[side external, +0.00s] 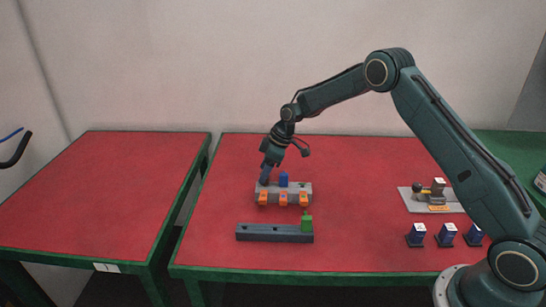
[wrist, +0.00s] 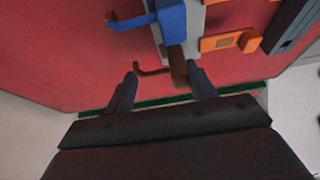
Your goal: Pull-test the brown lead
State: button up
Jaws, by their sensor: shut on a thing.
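In the wrist view the brown lead (wrist: 178,66) stands at the near end of the grey terminal block (wrist: 195,42), with a thin bent orange-brown piece beside it. My gripper (wrist: 163,87) is shut on the brown lead, which lies closer to the right finger. In the side view my gripper (side external: 265,175) points down at the left end of the terminal block (side external: 272,188), where the lead is hard to make out. A blue lead (side external: 283,179) stands upright on the block; it also shows in the wrist view (wrist: 172,20). Orange levers (side external: 283,199) line the block's front.
A dark rail (side external: 270,233) with a green piece (side external: 306,222) lies in front of the block. A grey plate (side external: 416,204) with small parts and several blue blocks (side external: 447,233) are at the right. The red table between them is clear. An empty red table (side external: 110,190) stands at left.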

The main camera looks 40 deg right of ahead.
jog(key=shift+f, duration=0.35)
dwell(0.5)
jog(key=o, duration=1.2)
jog(key=shift+c, duration=0.2)
jog(key=shift+r, duration=3.5)
